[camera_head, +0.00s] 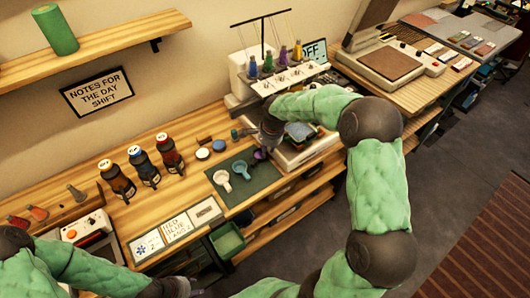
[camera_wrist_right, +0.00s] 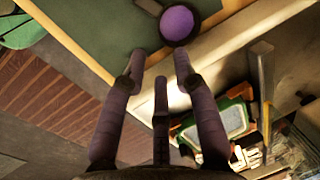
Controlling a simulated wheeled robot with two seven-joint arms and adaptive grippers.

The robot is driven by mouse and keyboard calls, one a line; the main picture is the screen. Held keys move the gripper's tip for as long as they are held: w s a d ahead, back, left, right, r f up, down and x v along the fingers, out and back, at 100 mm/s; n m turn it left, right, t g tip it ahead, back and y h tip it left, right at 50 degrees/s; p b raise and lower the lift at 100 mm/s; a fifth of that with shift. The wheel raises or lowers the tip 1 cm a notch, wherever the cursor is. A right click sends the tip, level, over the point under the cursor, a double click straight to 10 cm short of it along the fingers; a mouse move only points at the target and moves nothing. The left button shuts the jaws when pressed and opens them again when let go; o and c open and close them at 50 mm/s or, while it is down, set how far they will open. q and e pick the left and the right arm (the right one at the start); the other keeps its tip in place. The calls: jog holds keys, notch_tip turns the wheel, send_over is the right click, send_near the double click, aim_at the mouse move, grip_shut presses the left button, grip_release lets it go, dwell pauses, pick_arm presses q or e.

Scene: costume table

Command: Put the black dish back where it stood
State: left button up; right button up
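A small round dark dish with a purple inside (camera_wrist_right: 179,24) shows at the top of the right wrist view, on a green mat near its edge. In the head view, the purple spot of this dish (camera_head: 260,155) is at the mat's upper right corner, partly hidden by my right gripper (camera_head: 267,142). In the right wrist view my right gripper (camera_wrist_right: 160,66) has its fingers spread, with nothing between them; the dish lies just beyond the fingertips. My left gripper (camera_head: 190,290) is low at the bottom edge, and its fingers are hardly visible.
The green mat (camera_head: 238,193) also holds a white scoop (camera_head: 222,180) and a bluish scoop (camera_head: 241,169). Several dark bottles (camera_head: 143,164) stand left of it. A sewing machine (camera_head: 275,72) stands behind my right arm. Cards (camera_head: 174,227) lie at the front edge.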

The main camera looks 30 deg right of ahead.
jog(key=p+v, duration=0.1)
jog(key=v, duration=0.4)
jog(key=shift+r, duration=0.1)
jog(key=shift+s, duration=0.1)
dwell(0.4)
